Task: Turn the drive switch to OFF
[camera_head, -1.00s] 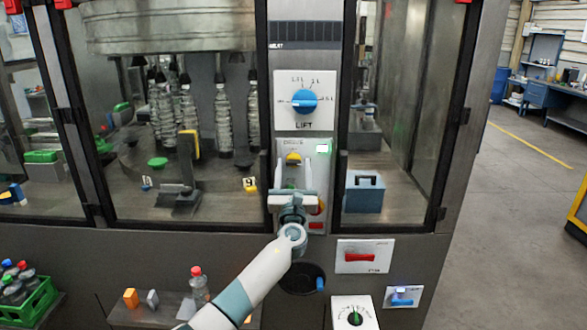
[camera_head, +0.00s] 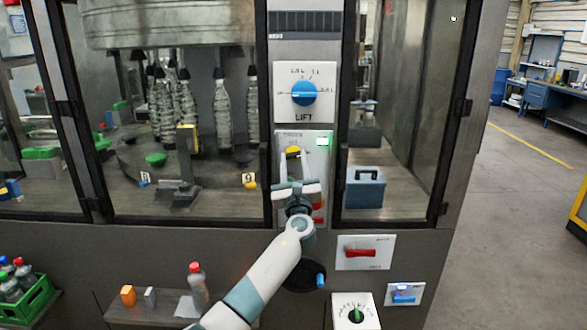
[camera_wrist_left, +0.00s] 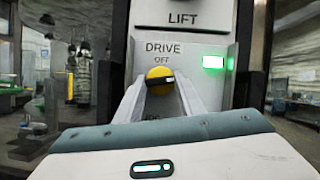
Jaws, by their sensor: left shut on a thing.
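The drive switch is a round yellow knob (camera_head: 293,151) on a light panel under the LIFT dial. In the left wrist view the yellow knob (camera_wrist_left: 158,74) has a dark pointer lying nearly level, its end to the right. The word OFF stands above it; lettering below it is mostly hidden by the fingers. My left gripper (camera_head: 293,160) reaches up to the switch, and its two pale fingers (camera_wrist_left: 159,90) are shut on the knob, one on each side. My right gripper is not in view.
A green lamp (camera_wrist_left: 213,62) glows right of the knob. The blue LIFT dial (camera_head: 304,93) is above. A red switch (camera_head: 360,253), a blue switch (camera_head: 404,297) and a green dial (camera_head: 355,315) sit lower right. Bottles in a green crate (camera_head: 38,298) stand at lower left.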

